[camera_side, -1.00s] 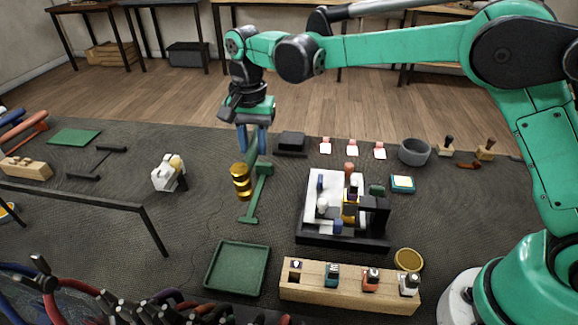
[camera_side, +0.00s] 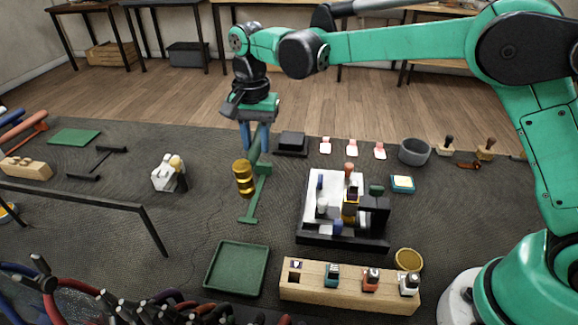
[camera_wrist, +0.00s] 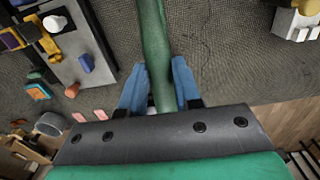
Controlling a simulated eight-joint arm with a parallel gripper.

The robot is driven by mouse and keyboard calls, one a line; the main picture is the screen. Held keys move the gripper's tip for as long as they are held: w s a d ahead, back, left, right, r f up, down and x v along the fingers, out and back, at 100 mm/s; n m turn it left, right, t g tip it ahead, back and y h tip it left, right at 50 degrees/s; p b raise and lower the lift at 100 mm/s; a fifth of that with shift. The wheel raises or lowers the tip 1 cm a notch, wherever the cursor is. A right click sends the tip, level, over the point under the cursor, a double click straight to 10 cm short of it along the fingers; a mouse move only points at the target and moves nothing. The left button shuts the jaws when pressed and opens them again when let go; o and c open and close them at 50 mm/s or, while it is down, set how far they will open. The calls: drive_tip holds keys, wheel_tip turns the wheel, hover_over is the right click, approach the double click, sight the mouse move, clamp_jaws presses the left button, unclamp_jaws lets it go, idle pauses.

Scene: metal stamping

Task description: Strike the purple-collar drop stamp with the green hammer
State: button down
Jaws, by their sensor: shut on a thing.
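My gripper (camera_side: 255,140), with blue fingers, is shut on the green handle of the green hammer (camera_side: 243,178). The hammer hangs tilted, its brass head low and toward the front, apparently above the mat. In the wrist view the hammer's green handle (camera_wrist: 154,50) runs up between the blue fingers (camera_wrist: 160,90). The drop stamp with a purple collar (camera_side: 352,193) appears to stand in the yellow guide of the black-and-white fixture (camera_side: 318,243), right of the hammer. Its purple part also shows at the left edge of the wrist view (camera_wrist: 12,38).
A wooden rack (camera_side: 320,292) with several stamps and a green tray (camera_side: 237,268) are in front. A white block (camera_side: 164,176) stands left. Mat between hammer and fixture looks clear.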

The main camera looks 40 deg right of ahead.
drive_tip(key=s+d+r+m+y, duration=0.1)
drive_tip(key=s+d+r+m, duration=0.7)
drive_tip(key=s+d+r, duration=0.4)
drive_tip(key=s+d, duration=0.3)
drive_tip(key=d, duration=0.1)
drive_tip(key=shift+s+m, duration=0.4)
drive_tip(key=shift+y, duration=0.3)
drive_tip(key=shift+f, duration=1.9)
drive_tip(key=shift+f, duration=0.15)
drive_tip(key=shift+f, duration=1.9)
drive_tip(key=shift+r, duration=0.15)
drive_tip(key=shift+r, duration=1.9)
